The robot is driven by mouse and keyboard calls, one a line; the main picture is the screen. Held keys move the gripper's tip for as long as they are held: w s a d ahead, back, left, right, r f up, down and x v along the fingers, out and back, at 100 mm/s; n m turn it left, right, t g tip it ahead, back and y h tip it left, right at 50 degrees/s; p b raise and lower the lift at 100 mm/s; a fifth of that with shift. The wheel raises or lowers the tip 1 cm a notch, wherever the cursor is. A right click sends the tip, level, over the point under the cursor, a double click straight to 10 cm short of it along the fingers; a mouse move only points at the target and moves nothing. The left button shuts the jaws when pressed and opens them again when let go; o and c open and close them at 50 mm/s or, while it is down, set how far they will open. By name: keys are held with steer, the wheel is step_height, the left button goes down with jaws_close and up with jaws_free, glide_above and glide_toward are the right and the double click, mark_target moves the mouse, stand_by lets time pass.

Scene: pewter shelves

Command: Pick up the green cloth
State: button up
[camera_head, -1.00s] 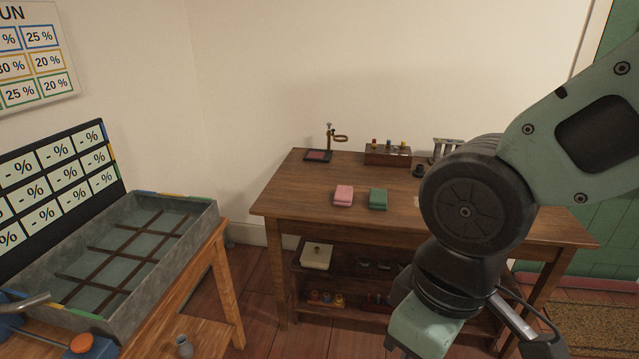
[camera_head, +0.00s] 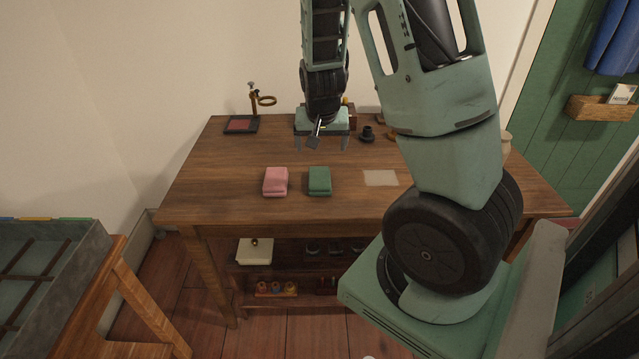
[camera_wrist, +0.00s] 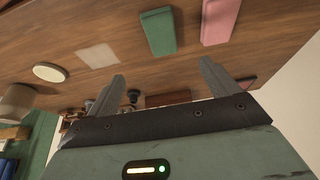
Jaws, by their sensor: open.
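The green cloth (camera_head: 319,181) lies folded on the wooden table, just right of a folded pink cloth (camera_head: 275,181). My gripper (camera_head: 321,142) is above the table, toward its back, beyond the green cloth in the head view. Its two fingers are apart with nothing between them. In the wrist view the green cloth (camera_wrist: 158,32) is at the top middle, ahead of the open fingers (camera_wrist: 163,82) and apart from them. The pink cloth (camera_wrist: 219,20) is to its right there.
The wooden table (camera_head: 225,160) has a ring stand (camera_head: 255,102) at back left, a dark round piece (camera_head: 367,133) at the back and a pale flat sheet (camera_head: 381,178) right of the cloths. A grey tray (camera_head: 85,262) stands at left. The front strip of the tabletop is clear.

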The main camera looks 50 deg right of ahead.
glide_above(320, 177)
steer(key=s+a, duration=0.1)
steer(key=a, duration=0.1)
steer(key=f, duration=1)
steer(key=shift+s+d+f+b, duration=0.15)
steer(key=shift+s+b, duration=0.05)
steer(key=shift+b, duration=0.2)
steer(key=shift+p+x, duration=0.3)
steer(key=shift+x, duration=2.4)
steer(key=shift+s, duration=0.1)
steer(key=c, duration=1.1)
